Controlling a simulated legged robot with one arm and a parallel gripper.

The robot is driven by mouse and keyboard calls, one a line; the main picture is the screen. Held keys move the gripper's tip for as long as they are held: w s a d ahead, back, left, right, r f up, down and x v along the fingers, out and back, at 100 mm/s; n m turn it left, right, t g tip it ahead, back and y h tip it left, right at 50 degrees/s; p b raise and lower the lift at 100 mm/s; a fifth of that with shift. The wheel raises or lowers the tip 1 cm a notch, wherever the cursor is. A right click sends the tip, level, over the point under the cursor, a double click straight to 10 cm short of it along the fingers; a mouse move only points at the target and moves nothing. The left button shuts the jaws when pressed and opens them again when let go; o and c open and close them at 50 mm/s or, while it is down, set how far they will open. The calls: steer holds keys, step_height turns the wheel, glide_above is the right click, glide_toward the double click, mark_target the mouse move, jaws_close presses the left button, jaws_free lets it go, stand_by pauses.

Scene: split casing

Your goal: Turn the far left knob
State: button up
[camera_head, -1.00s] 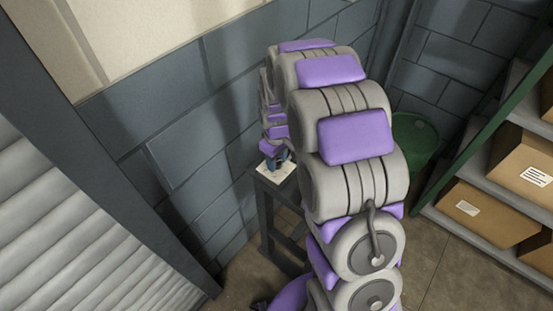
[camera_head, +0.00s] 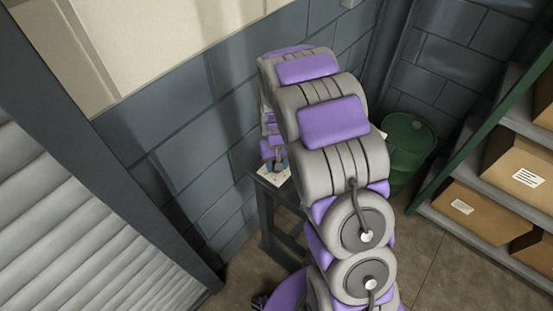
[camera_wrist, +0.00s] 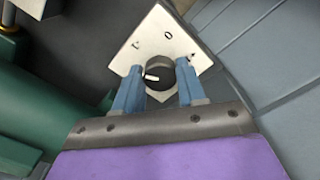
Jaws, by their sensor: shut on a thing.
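A black knob (camera_wrist: 158,77) with a white pointer mark sits on a white square plate (camera_wrist: 165,32) with small black markings. It is the only knob I can make out. My gripper (camera_wrist: 160,71) has its two blue fingers on either side of the knob and is shut on it. The pointer mark faces left in the wrist view. In the head view the plate (camera_head: 265,177) lies on top of a dark stand (camera_head: 267,222). My gripper (camera_head: 279,161) is over it, and my arm hides part of the plate and the knob.
A grey block wall (camera_head: 195,170) rises close behind the stand. A green barrel (camera_head: 408,143) stands to the right. A green-framed shelf with cardboard boxes (camera_head: 525,165) is farther right. A dark green part (camera_wrist: 45,110) fills the left of the wrist view.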

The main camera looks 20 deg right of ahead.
steer(key=m+p, duration=0.2)
steer(key=m, duration=0.2)
steer(key=shift+w+m+p, duration=0.15)
steer(key=shift+m+p, duration=0.2)
steer(key=shift+m, duration=0.05)
stand_by(0.4)
steer(key=o, duration=1.1)
steer(key=shift+a, duration=0.1)
step_height(320, 180, up, 17)
steer(key=shift+r+p, duration=0.15)
steer(key=shift+p, duration=0.9)
